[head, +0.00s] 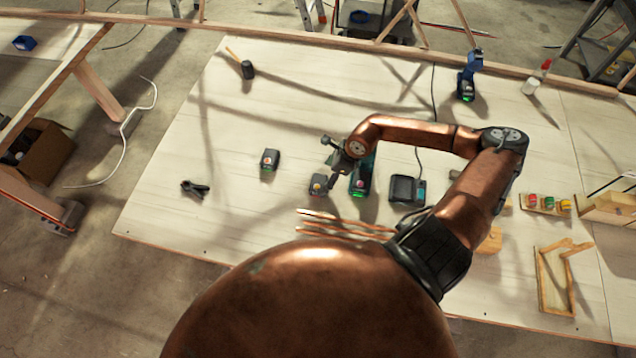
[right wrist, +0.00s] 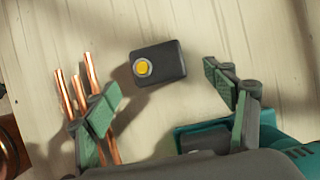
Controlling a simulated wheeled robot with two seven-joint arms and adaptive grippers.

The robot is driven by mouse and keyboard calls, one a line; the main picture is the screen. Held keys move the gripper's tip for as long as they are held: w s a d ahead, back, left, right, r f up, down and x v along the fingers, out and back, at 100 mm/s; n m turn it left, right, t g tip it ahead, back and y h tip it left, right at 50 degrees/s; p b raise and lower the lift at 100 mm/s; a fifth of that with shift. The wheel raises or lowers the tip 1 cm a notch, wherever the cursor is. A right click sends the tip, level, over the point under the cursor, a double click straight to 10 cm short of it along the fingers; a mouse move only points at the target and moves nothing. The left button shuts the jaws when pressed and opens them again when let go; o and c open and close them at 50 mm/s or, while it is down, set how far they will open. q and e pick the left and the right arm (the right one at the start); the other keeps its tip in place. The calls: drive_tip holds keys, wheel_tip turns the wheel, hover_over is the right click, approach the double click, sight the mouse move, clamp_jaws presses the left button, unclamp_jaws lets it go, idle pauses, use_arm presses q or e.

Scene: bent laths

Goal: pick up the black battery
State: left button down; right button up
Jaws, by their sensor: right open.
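A dark battery block with an orange-yellow round spot (head: 318,184) lies on the pale board, just below my right gripper in the head view. In the right wrist view this block (right wrist: 168,54) lies ahead of the fingertips, between their lines and apart from both. A second black battery (head: 270,159) with a similar spot stands farther left on the board. My right gripper (head: 331,160) is open and empty; its two green fingers (right wrist: 163,88) are spread wide in the wrist view. My left gripper is not in view.
A teal tool (head: 364,172) stands close right of the gripper; its teal body also shows in the wrist view (right wrist: 287,150). Copper rods (head: 345,223) lie nearby. A dark charger (head: 406,190) sits to the right, a black clamp (head: 194,188) to the left. The board's left part is mostly clear.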

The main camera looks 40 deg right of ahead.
sight(319, 182)
drive_tip(key=x, duration=0.1)
drive_tip(key=p+x, duration=0.1)
drive_tip(key=x, duration=0.1)
drive_tip(key=shift+w+a+f, duration=0.1)
drive_tip(key=shift+w+a, duration=0.15)
drive_tip(key=shift+a, duration=0.1)
drive_tip(key=shift+x, duration=0.8)
drive_tip(key=shift+s+d, duration=0.1)
drive_tip(key=shift+s, duration=0.05)
drive_tip(key=c, duration=1.1)
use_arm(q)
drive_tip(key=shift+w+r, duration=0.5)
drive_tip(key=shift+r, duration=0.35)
use_arm(e)
drive_tip(key=c, duration=0.5)
drive_tip(key=shift+o, duration=0.2)
